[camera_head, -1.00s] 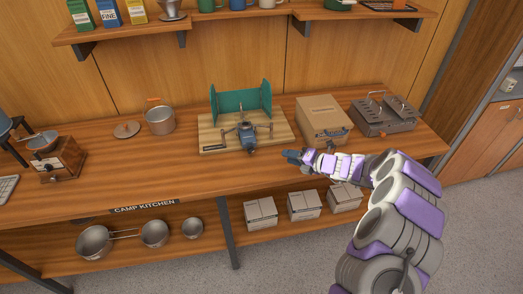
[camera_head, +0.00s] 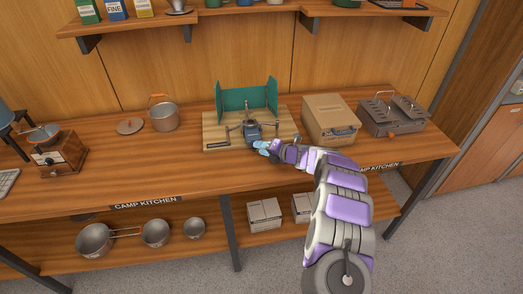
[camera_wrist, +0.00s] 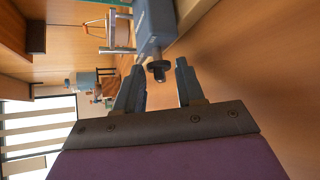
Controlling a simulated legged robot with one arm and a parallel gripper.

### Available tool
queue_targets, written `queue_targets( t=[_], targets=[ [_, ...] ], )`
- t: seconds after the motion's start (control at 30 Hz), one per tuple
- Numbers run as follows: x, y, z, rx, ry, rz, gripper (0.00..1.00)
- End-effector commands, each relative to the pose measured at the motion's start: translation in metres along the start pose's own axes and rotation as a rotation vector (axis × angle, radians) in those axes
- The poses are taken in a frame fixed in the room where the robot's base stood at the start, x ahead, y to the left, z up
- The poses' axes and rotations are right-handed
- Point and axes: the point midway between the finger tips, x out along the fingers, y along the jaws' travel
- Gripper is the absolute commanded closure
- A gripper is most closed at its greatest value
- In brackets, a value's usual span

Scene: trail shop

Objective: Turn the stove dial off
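The camp stove (camera_head: 252,131) has a blue-grey body and stands on a wooden board (camera_head: 216,138) with a green windscreen (camera_head: 247,97) behind it. In the wrist view the stove body (camera_wrist: 155,22) is near, with a dark round dial (camera_wrist: 158,70) sticking out of its end. My gripper (camera_head: 263,147) is at the front of the stove in the head view. In the wrist view my gripper (camera_wrist: 159,80) is open, its two fingers apart on either side of the dial's end. I cannot tell whether either finger touches the dial.
To the right stand a cardboard-coloured case (camera_head: 330,118) and a grey folded burner unit (camera_head: 392,115). A pot (camera_head: 164,116) and a lid (camera_head: 130,126) are to the left, with a wooden grinder (camera_head: 58,157) farther left. The counter (camera_head: 150,175) before the board is clear.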

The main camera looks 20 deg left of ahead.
Motion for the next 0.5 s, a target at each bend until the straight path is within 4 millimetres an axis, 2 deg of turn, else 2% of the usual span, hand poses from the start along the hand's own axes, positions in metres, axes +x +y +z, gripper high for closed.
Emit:
queue_targets(
  t=[0.37, 0.5],
  targets=[
    [0.0060, -0.0001, -0.0004, 0.001, 0.000, 0.001, 0.62],
    [0.0059, -0.0001, -0.0003, 0.001, 0.000, 0.001, 0.72]
  ],
)
